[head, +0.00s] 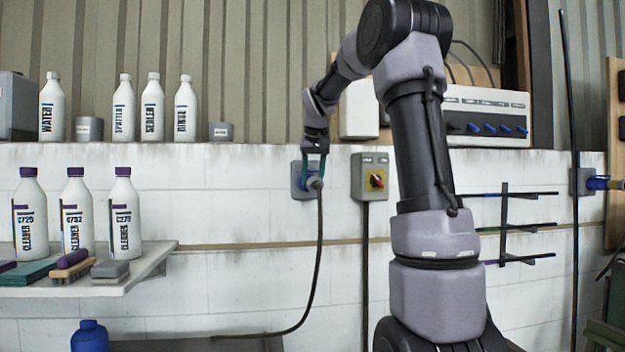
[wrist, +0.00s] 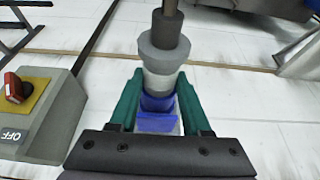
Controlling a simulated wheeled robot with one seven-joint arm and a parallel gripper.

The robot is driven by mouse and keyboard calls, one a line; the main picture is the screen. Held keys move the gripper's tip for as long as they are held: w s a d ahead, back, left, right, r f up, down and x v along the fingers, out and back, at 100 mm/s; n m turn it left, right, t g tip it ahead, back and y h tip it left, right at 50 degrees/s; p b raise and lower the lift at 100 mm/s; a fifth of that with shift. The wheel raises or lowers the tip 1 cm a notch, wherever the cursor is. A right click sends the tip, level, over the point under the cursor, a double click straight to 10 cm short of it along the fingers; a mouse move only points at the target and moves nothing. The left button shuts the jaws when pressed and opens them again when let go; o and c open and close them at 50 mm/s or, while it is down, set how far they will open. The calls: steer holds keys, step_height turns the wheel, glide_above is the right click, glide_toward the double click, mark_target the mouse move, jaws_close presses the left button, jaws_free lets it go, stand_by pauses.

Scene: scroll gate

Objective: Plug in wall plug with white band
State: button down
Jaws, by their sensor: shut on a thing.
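The plug (wrist: 163,50) has a grey body, a pale band (wrist: 160,82) and a blue collar (wrist: 158,103). A dark cable leaves its end. My gripper (wrist: 158,80) is shut on the plug, one green finger on each side. In the head view my gripper (head: 315,168) points down at the grey wall socket box (head: 296,182), and the plug (head: 315,184) is in front of this box. A blue part (wrist: 157,123) lies beyond the collar, close to the gripper's palm. I cannot tell whether the plug is seated in the socket.
A switch box (head: 370,177) with a red knob on yellow is close to the right of the socket; it also fills the left of the wrist view (wrist: 38,110). The cable (head: 319,255) hangs down and curves left. Another socket (head: 580,181) with a blue plug is far right.

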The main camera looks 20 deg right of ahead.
steer(key=shift+w, duration=0.5)
stand_by(2.3)
steer(key=shift+c, duration=1)
jaws_free()
steer(key=shift+o, duration=1)
